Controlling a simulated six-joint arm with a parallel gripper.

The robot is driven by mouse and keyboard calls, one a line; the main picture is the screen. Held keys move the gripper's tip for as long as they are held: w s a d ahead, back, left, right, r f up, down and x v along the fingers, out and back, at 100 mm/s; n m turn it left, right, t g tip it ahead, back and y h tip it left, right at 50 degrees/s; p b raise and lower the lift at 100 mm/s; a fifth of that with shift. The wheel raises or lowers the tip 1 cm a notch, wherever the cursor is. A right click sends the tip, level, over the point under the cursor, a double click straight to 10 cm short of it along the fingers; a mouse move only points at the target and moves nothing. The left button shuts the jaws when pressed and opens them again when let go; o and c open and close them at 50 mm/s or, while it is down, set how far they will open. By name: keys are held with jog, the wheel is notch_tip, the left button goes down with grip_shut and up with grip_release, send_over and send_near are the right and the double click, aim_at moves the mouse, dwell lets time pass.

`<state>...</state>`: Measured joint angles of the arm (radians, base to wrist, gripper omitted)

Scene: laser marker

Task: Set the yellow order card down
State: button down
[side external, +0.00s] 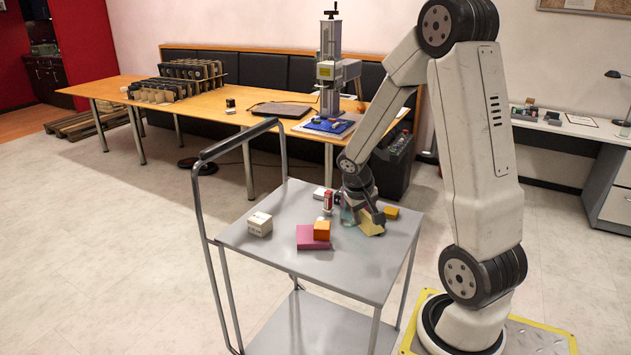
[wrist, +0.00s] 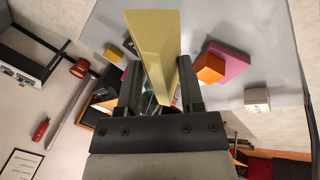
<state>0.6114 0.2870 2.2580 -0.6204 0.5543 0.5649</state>
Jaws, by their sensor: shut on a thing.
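The yellow order card (side external: 371,224) is a flat pale yellow sheet, held tilted just over the top of the grey cart (side external: 340,262). My gripper (side external: 364,210) points down and is shut on the card. In the wrist view the card (wrist: 152,38) stands out from between my two dark fingers (wrist: 160,98). I cannot tell whether its lower edge touches the cart top.
Beside the card are a small yellow box (side external: 391,213) and a red and white item (side external: 328,201). An orange box (side external: 321,230) rests on a magenta box (side external: 308,243). A white box (side external: 260,224) stands left. The cart's front area is clear; a rail (side external: 236,142) rises at its left.

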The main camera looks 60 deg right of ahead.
jog(key=w+d+n+t, duration=0.1)
jog(key=w+d+n, duration=0.2)
jog(key=w+n, duration=0.3)
jog(key=w+d+n+t, duration=0.2)
jog(key=w+d+n, duration=0.2)
jog(key=w, duration=0.6)
jog(key=shift+d+r+n+y, duration=0.25)
jog(key=shift+n+y, duration=0.15)
jog(key=shift+n, duration=0.5)
jog(key=shift+w, duration=0.1)
jog(key=shift+f, duration=0.1)
jog(key=w+d+f, duration=0.2)
jog(key=w, duration=0.1)
jog(key=w+d+f, duration=0.2)
jog(key=w+f, duration=0.1)
jog(key=w, duration=0.1)
jog(key=w+d+f, duration=0.2)
jog(key=w+f, duration=0.1)
jog(key=shift+w+d+f, duration=0.15)
jog(key=shift+w+d, duration=0.05)
jog(key=shift+w, duration=0.15)
jog(key=shift+w+d+f, duration=0.3)
jog(key=shift+w+f, duration=0.15)
jog(key=shift+f, duration=0.1)
jog(key=shift+w+f, duration=0.1)
